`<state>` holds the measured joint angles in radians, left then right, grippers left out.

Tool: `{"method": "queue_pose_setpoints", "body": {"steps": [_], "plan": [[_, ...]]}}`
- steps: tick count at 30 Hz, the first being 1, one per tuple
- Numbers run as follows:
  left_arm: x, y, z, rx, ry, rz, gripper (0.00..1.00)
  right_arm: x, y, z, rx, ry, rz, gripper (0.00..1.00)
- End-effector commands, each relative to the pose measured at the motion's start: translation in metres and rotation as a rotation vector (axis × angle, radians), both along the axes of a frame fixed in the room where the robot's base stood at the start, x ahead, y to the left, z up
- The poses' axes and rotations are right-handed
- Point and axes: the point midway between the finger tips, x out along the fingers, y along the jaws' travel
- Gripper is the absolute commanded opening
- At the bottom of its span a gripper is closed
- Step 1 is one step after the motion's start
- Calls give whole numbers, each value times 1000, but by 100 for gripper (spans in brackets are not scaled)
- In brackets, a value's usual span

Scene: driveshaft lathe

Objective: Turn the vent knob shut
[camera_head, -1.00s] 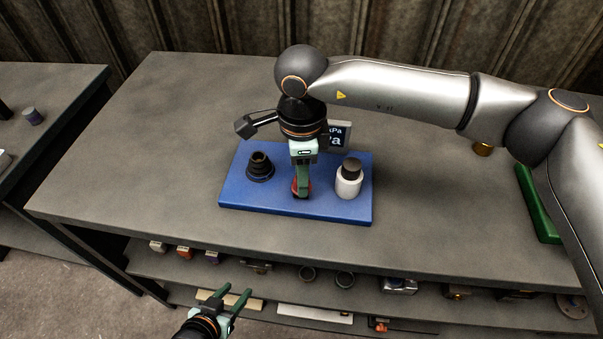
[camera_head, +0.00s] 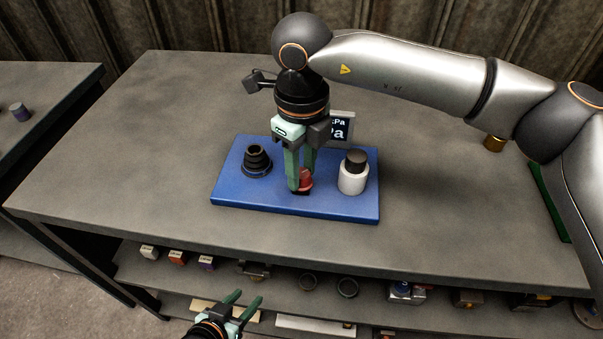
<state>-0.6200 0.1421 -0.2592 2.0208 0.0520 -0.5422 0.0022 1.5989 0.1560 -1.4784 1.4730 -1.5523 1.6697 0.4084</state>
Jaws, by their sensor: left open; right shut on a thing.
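The red vent knob (camera_head: 306,178) sits on the blue base plate (camera_head: 240,201), between a black stepped fitting and a white bottle. My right gripper (camera_head: 299,185) points down from above and is shut on the knob. Its green fingers partly hide the knob, so its exact angle cannot be read. My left gripper (camera_head: 242,306) is open and empty, low in front of the bench's shelves.
The black fitting (camera_head: 257,160) stands left of the knob and the white bottle with a dark cap (camera_head: 353,174) close on its right. A pressure display (camera_head: 341,127) is behind, partly hidden. The bench top (camera_head: 130,160) is clear at left.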

Motion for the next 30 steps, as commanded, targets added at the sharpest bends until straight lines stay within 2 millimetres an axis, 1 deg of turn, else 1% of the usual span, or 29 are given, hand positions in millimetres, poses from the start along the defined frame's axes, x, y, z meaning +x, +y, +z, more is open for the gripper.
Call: {"method": "queue_pose_setpoints", "body": {"steps": [1, 5, 12, 18, 24, 30], "plan": [[0, 1, -5, 2, -2, 0, 50, 0, 0, -2, 0, -2, -46, 0], [0, 4, -10, 6, -5, 5, 50, 0, 0, -2, -1, -2, -169, 0], [-8, 7, -23, 10, 9, 8, 50, 0, 0, -1, 1, -2, -393, 0], [-6, 8, -28, 12, 5, 9, 50, 1, 0, -1, 0, -1, -557, 0], [-6, 10, -29, 13, 0, 10, 50, 0, 0, 0, 1, -1, -678, 0], [-7, 10, -32, 15, 4, 11, 50, 1, 0, 1, 1, -1, -750, 0]]}}
